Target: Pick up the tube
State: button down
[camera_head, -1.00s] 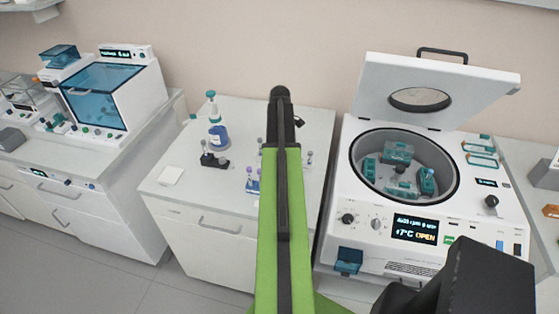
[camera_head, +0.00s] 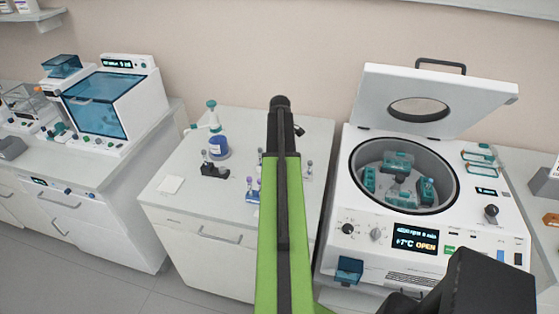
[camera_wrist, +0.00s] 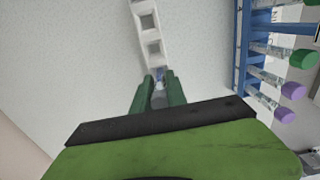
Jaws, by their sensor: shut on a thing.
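In the wrist view, the green fingers of my gripper (camera_wrist: 158,90) are shut on a small tube with a grey top (camera_wrist: 158,97). Its lower part looks bluish and is mostly hidden between the fingers. A white rack with square holes (camera_wrist: 148,28) lies just beyond the fingertips. I cannot tell whether the tube is still in a hole or clear of it. In the head view, my green arm covers the gripper and the held tube.
A blue rack (camera_wrist: 242,45) holds tubes with green and purple caps close on the right in the wrist view. In the head view, a blue bottle (camera_head: 218,148) and dark holder (camera_head: 214,170) stand left of my arm. An open-lidded centrifuge (camera_head: 345,205) stands right.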

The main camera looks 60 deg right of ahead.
jog(key=r+p, duration=0.3)
jog(key=r, duration=0.1)
jog(key=shift+s+r+p, duration=0.2)
jog(key=shift+r+p, duration=0.1)
jog(key=shift+p, duration=0.1)
jog(key=s+d+r+p, duration=0.2)
jog(key=s+r+p, duration=0.3)
jog(key=s, duration=0.6)
jog(key=shift+d+r+p, duration=0.25)
jog(key=shift+r+p, duration=0.15)
notch_tip(320, 180, up, 4)
jog(key=p, duration=0.4)
